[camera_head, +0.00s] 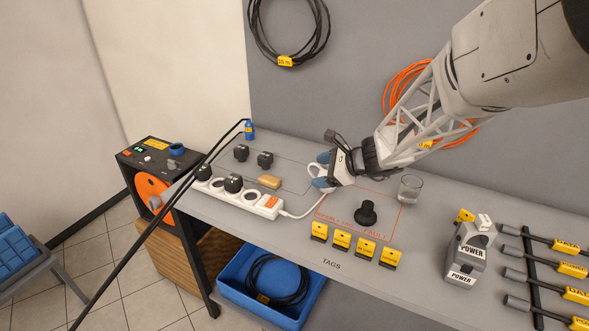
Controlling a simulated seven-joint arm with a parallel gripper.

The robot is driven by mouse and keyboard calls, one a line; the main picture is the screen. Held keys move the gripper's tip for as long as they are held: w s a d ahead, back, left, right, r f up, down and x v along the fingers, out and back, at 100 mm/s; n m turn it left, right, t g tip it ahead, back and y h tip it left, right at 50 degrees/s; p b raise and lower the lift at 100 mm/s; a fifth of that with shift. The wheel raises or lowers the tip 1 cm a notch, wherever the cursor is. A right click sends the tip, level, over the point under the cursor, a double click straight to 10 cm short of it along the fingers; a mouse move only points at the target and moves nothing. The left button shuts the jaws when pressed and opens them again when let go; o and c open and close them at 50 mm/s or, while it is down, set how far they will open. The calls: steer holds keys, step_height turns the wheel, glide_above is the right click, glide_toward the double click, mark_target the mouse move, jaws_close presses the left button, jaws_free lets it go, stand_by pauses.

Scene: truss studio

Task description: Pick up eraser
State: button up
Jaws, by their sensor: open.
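A small tan block with rounded edges (268,181), which looks like the eraser, lies on the grey bench behind the white power strip. My gripper (321,171) is to the right of it, low over the bench, with its blue-tipped fingers apart. A white rounded thing, perhaps a mug (316,170), shows at the fingers. It is partly hidden, and I cannot tell whether the fingers touch it. The block is clear of my gripper.
A drinking glass (410,188), a black knob-like piece (366,213) and yellow tags (342,240) stand to the right.

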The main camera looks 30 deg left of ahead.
mark_target(270, 179)
steer(key=w+a+f+m, duration=0.1)
steer(key=a+f, duration=0.2)
steer(key=a, duration=0.1)
steer(key=w+a+f+m+y, duration=0.1)
steer(key=a+f+m, duration=0.1)
steer(key=a+f, duration=0.2)
steer(key=w+a+f+m+y, duration=0.1)
steer(key=a+f+m, duration=0.1)
steer(key=a, duration=0.3)
steer(key=shift+w+a+f+t, duration=0.15)
steer(key=shift+f+t, duration=0.05)
steer(key=shift+f, duration=0.15)
steer(key=shift+w+a+f+t, duration=0.1)
steer(key=shift+w+f+t, duration=0.1)
steer(key=shift+f, duration=0.1)
steer(key=shift+x, duration=1.3)
steer(key=shift+a, duration=0.1)
steer(key=shift+w+x, duration=0.15)
steer(key=shift+x, duration=1.1)
steer(key=shift+w+x, duration=0.15)
steer(key=shift+x, duration=1.1)
steer(key=shift+f, duration=0.15)
steer(key=c, duration=1)
